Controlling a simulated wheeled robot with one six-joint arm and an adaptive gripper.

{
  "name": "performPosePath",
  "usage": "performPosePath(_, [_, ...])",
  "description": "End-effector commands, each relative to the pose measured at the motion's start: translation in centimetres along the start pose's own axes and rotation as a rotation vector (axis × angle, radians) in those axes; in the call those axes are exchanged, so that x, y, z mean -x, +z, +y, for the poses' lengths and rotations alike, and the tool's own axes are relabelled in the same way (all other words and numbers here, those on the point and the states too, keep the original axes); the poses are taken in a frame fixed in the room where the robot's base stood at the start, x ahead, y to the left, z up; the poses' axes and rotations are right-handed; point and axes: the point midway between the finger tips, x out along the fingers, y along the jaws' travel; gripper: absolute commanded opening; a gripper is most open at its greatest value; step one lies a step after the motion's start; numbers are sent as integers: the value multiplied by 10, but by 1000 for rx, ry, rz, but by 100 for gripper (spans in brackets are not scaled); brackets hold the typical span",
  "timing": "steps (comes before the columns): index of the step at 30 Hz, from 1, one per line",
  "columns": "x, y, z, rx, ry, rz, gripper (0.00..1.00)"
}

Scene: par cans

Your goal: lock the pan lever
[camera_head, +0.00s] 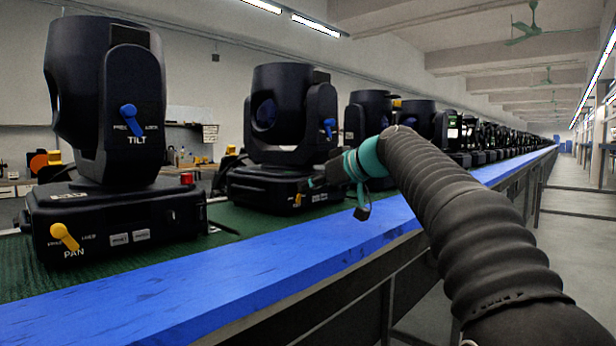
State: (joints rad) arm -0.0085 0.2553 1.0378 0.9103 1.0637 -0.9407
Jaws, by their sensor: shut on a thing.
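Black moving-head lights stand in a row on the bench. The nearest light (110,130) has a yellow pan lever (64,236) low on its base, tilted up to the left, and a blue tilt lever (131,119) on its arm. The second light (285,120) has a blue tilt lever (329,127) and a small yellow pan lever (298,199) on its base. My gripper (312,184) reaches left to the front of that second base, its dark fingers shut at that lever. The fingers are small and dark, and the contact is hard to see.
The bench has a green mat (25,270) and a blue front edge (220,285). More lights recede along the bench at the back right. A walkway (575,230) is free at right.

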Motion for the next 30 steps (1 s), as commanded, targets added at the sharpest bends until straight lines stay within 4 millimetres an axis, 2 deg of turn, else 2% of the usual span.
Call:
performPosePath(12, [-1, 2, 7, -168, -69, 0, 0])
performPosePath(28, [-2, 4, 8, -188, -77, -1, 0])
performPosePath(29, [-2, 4, 8, -188, -77, -1, 22])
performPosePath(30, [-2, 4, 8, -188, -77, -1, 32])
